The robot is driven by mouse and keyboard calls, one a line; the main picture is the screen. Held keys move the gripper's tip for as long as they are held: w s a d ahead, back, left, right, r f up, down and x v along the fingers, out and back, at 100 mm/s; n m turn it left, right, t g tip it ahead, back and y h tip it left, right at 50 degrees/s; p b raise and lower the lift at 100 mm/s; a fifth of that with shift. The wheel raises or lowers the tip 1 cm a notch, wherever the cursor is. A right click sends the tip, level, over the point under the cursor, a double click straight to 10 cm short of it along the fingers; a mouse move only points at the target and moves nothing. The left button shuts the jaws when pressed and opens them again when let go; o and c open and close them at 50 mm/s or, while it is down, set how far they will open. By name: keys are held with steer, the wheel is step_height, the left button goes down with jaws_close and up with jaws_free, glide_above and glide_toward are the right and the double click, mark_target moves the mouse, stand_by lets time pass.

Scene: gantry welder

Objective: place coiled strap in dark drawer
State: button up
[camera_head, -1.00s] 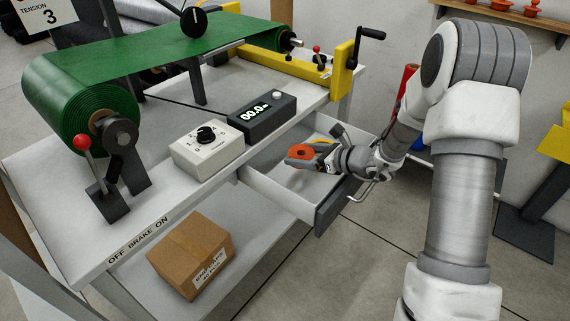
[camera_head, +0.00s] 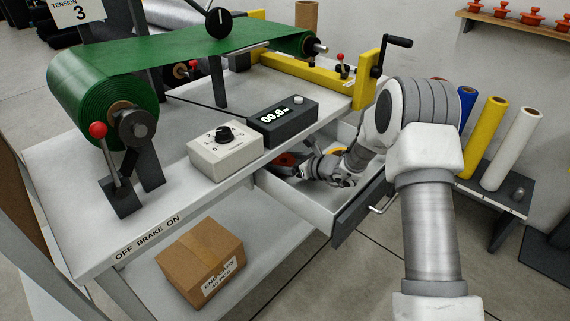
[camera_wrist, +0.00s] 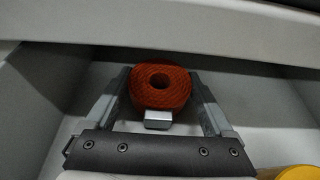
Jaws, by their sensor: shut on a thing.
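The coiled strap (camera_wrist: 160,88) is an orange-red roll with a dark centre hole and a small metal buckle. In the wrist view it sits between the two fingers of my gripper (camera_wrist: 162,95), which is shut on it. In the head view the strap (camera_head: 284,160) shows only in part, near the table's underside. The drawer (camera_head: 357,215) is pulled open under the table, with a dark grey front, a metal handle and pale inner walls. My gripper is inside the drawer's opening, toward its back. Whether the strap touches the drawer floor I cannot tell.
The table top (camera_head: 160,200) overhangs the back of the drawer. A control box (camera_head: 225,150) and a display box (camera_head: 283,122) stand on it near the edge. A yellow round thing (camera_wrist: 300,173) lies in the drawer at lower right. A cardboard box (camera_head: 200,262) sits on the lower shelf.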

steer(key=shift+r, duration=0.1)
steer(key=o, duration=1.3)
steer(key=shift+c, duration=0.2)
